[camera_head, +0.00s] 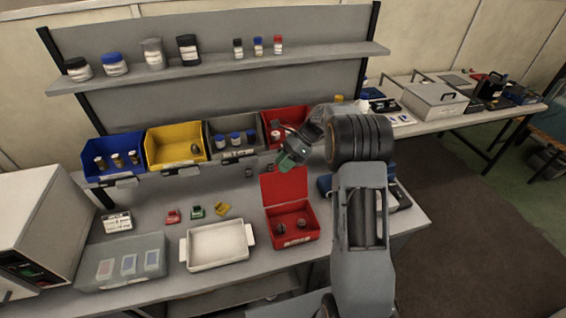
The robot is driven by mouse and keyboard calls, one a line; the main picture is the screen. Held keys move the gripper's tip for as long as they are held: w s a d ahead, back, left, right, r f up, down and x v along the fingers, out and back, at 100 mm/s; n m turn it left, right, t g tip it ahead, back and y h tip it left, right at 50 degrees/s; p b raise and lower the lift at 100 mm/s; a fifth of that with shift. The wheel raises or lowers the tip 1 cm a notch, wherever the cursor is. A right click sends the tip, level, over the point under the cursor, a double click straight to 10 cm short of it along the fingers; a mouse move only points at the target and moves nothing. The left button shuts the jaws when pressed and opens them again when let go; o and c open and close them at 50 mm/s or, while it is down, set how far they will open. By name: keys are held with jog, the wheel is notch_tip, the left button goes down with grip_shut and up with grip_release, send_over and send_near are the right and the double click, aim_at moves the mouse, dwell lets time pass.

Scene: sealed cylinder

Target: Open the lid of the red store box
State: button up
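The red store box (298,240) stands on the front right of the bench. Its lid (284,188) stands raised upright at the back, and dark round items lie inside the box. My gripper (288,161) is just above the top edge of the raised lid, at the end of my arm, which comes in from the right. It is small and dark here; I cannot tell whether its fingers are open or shut, or whether it touches the lid.
A white tray (216,262) with handles stands left of the box. Small red, green and yellow pieces lie behind it. Blue, yellow (176,160), grey and red bins line the back below a shelf (220,70) with jars.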

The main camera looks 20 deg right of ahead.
jog(key=shift+a+f, duration=0.1)
grip_shut()
dwell(0.3)
